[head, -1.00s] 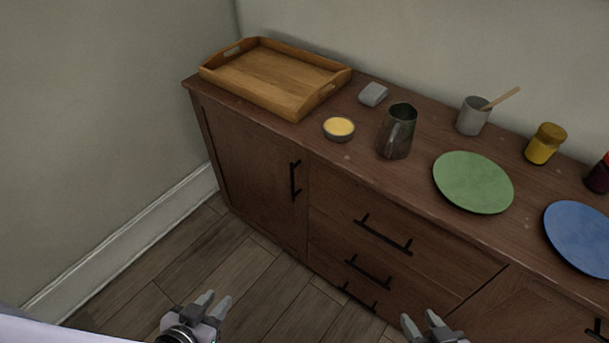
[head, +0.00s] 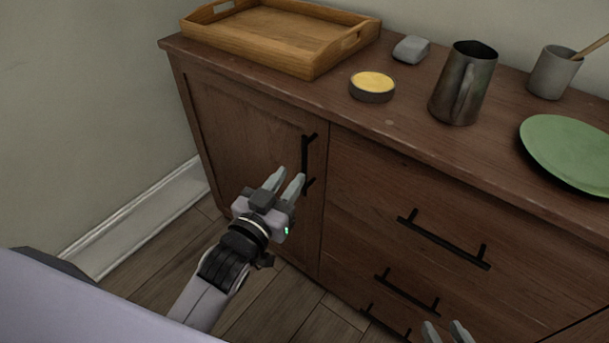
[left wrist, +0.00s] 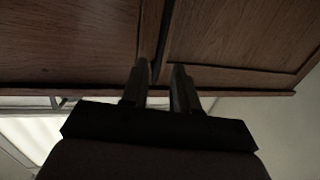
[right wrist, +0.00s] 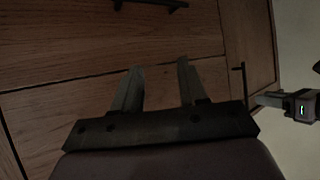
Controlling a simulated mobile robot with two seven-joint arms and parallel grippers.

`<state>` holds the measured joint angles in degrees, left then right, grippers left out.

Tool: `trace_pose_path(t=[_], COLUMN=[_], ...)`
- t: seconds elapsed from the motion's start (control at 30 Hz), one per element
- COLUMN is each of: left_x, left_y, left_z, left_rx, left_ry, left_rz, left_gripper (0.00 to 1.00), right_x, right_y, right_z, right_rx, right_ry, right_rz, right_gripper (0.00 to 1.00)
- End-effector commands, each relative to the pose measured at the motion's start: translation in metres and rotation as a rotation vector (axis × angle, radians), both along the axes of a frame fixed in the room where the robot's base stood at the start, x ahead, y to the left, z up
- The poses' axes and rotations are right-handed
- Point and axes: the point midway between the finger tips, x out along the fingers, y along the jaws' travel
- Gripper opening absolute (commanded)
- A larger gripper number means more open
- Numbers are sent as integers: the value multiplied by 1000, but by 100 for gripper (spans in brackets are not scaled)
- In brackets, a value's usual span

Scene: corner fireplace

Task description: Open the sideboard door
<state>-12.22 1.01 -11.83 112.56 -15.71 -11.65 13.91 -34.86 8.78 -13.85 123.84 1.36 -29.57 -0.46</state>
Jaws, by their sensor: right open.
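The sideboard (head: 365,205) has a shut door (head: 245,125) at its left end, with a vertical black bar handle (head: 305,155) near the door's right edge. My left gripper (head: 284,182) is open, just in front of the handle's lower part. In the left wrist view the handle (left wrist: 164,35) lines up with the gap between the fingers (left wrist: 160,82); I cannot tell whether they touch it. My right gripper (head: 447,331) is open at the bottom edge of the head view. In the right wrist view its empty fingers (right wrist: 158,82) face the drawer fronts.
Drawers with black bar handles (head: 440,245) are right of the door. On top are a wooden tray (head: 330,60), a yellow-filled bowl (head: 372,88), a grey block (head: 411,49), a metal pitcher (head: 455,95), a cup (head: 552,75) and a green plate (head: 570,150). A wall stands at the left.

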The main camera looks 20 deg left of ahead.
Motion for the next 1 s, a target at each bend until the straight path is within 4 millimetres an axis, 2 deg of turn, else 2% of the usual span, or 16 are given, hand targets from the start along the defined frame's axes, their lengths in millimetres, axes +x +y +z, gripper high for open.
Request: trace_pose_path(t=[0.03, 0.27, 0.5, 0.7, 1.0], left_x=[2, 18, 49, 67, 74], left_y=[-1, -3, -8, -11, -12], left_z=[-2, 1, 0, 0, 0], left_rx=[-2, -4, -3, -3, -3], left_ry=[-11, -20, -19, -17, -16], left_rz=[0, 0, 0, 0, 0], left_gripper=[29, 29, 29, 29, 29], right_x=[0, 1, 3, 4, 5], right_y=[1, 3, 7, 10, 11], right_z=[-5, -3, -2, -1, 1], right_rx=[1, 2, 4, 6, 6], right_ry=[-2, -9, -24, -34, -38], right_rz=[2, 7, 17, 25, 27], right_gripper=[43, 43, 43, 43, 43])
